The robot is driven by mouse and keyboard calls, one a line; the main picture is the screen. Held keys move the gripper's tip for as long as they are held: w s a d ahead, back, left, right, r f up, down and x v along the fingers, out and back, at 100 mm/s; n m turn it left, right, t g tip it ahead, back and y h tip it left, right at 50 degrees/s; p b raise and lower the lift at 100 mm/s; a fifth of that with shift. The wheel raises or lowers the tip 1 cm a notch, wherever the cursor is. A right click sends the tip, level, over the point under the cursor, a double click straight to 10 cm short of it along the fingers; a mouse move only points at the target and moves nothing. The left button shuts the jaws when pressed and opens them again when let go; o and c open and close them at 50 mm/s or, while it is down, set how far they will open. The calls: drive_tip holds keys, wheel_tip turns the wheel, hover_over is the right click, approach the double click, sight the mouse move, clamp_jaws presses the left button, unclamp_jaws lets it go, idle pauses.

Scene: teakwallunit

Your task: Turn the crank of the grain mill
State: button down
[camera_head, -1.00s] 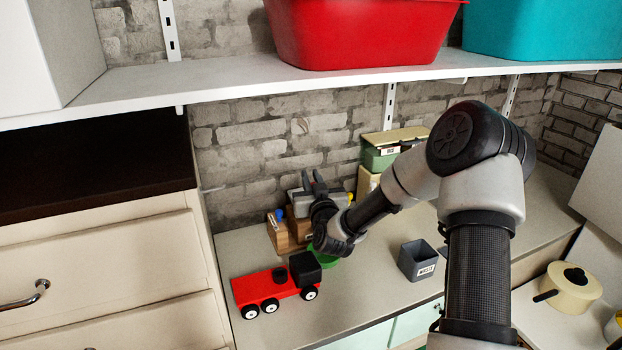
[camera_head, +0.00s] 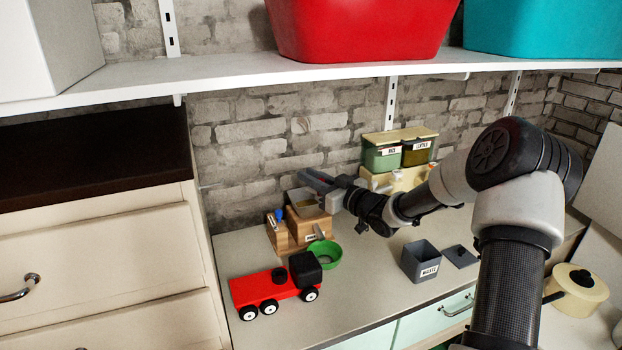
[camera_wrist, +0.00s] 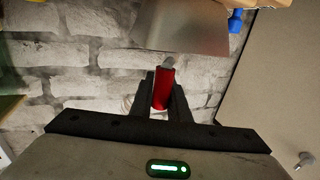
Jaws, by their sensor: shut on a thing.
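The grain mill (camera_head: 296,235) is a wooden box with a label and a grey metal hopper (camera_head: 306,205) on top. It stands on the counter near the brick wall. In the wrist view the hopper's grey side (camera_wrist: 185,28) is just ahead of my gripper. My gripper (camera_head: 318,180) is above and behind the mill's hopper, by the wall. Its fingers (camera_wrist: 164,92) are shut on the red crank handle (camera_wrist: 162,90), whose grey tip points toward the mill. The rest of the crank arm is mostly hidden.
A green bowl (camera_head: 325,262) sits in front of the mill, and a red toy truck (camera_head: 265,291) at front left. A grey bin (camera_head: 421,262) stands at right. Labelled canisters (camera_head: 381,158) are behind my arm. A shelf (camera_head: 240,76) overhangs the counter.

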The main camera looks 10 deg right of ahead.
drive_tip(key=n+g+y, duration=0.2)
drive_tip(key=g, duration=0.1)
drive_tip(key=n+g+y, duration=0.5)
drive_tip(key=g, duration=0.1)
drive_tip(key=shift+w+a+n+b, duration=0.2)
drive_tip(key=shift+a+n+b, duration=0.05)
drive_tip(key=shift+n+b, duration=0.05)
drive_tip(key=shift+r+g+y, duration=0.1)
drive_tip(key=shift+g+y, duration=0.2)
drive_tip(key=c, duration=1.7)
unclamp_jaws()
drive_tip(key=shift+a, duration=0.1)
